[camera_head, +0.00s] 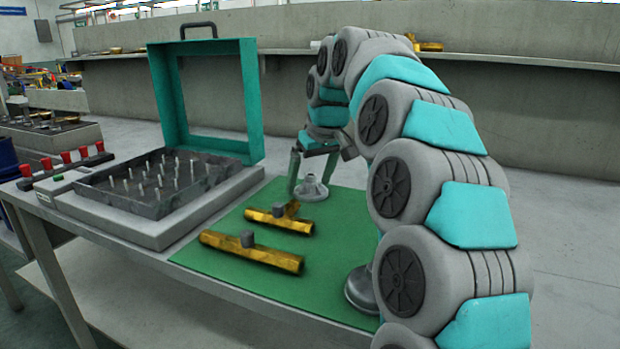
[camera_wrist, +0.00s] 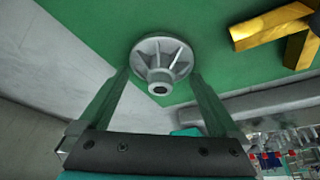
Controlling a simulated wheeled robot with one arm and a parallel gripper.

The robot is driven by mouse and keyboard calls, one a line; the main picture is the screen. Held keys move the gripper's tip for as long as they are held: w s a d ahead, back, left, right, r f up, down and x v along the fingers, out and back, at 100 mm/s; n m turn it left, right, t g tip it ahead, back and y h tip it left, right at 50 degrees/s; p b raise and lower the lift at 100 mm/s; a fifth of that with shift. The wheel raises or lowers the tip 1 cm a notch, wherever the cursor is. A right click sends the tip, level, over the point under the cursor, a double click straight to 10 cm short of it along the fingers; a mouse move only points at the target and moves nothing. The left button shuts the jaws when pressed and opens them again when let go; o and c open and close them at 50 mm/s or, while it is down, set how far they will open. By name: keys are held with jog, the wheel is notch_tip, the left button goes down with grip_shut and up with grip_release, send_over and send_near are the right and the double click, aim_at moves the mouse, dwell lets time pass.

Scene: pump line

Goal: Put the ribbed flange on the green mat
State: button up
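The ribbed flange (camera_head: 311,188) is a pale grey disc with ribs around a central hub. It sits hub up at the far edge of the green mat (camera_head: 222,258). In the wrist view the flange (camera_wrist: 160,62) shows at the border between the mat (camera_wrist: 95,28) and the grey surface. My gripper (camera_head: 311,178) is over it, pointing down, with its fingers spread wide on either side of the flange. In the wrist view the fingertips (camera_wrist: 160,73) are close to the rim; any contact is hard to tell.
Two brass pipe fittings (camera_head: 258,253) (camera_head: 270,222) lie on the mat. A round grey part (camera_head: 360,290) is partly hidden behind my arm. Left stands a teal-lidded open case (camera_head: 215,205) with upright pins. The mat's near middle is clear.

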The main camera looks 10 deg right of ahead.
aim_at(319, 192)
jog(key=shift+s+r, duration=0.1)
jog(key=shift+r, duration=0.5)
jog(key=p+v, duration=0.2)
jog(key=v, duration=0.9)
jog(key=shift+s, duration=0.1)
dwell(1.0)
